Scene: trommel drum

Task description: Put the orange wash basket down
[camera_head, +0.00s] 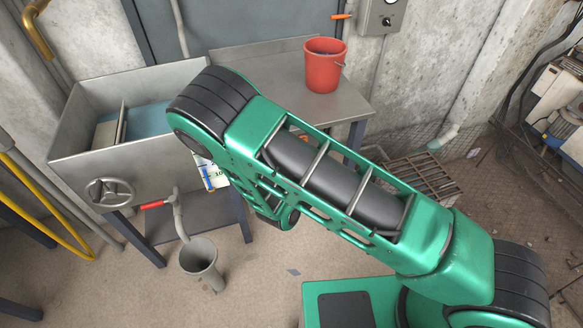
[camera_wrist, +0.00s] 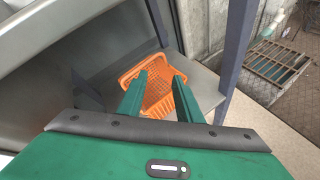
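The orange wash basket (camera_wrist: 158,88) shows in the wrist view just beyond my fingers. It has slotted walls and appears to rest on a grey shelf (camera_wrist: 203,91) beneath a metal table. My gripper (camera_wrist: 160,76) has its two green fingers spread apart, with part of the basket visible between them. The left finger covers part of the basket, and the right finger lies along its right side. I cannot tell whether either finger touches it.
A steel sink unit (camera_head: 140,165) with a handwheel stands at left. A red bucket (camera_head: 323,70) stands on the worktop (camera_head: 262,75). A grey funnel-shaped vessel (camera_head: 200,262) is below the sink. A dark table leg (camera_wrist: 236,50) rises right of the basket. A rusty grate (camera_wrist: 272,62) lies farther right.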

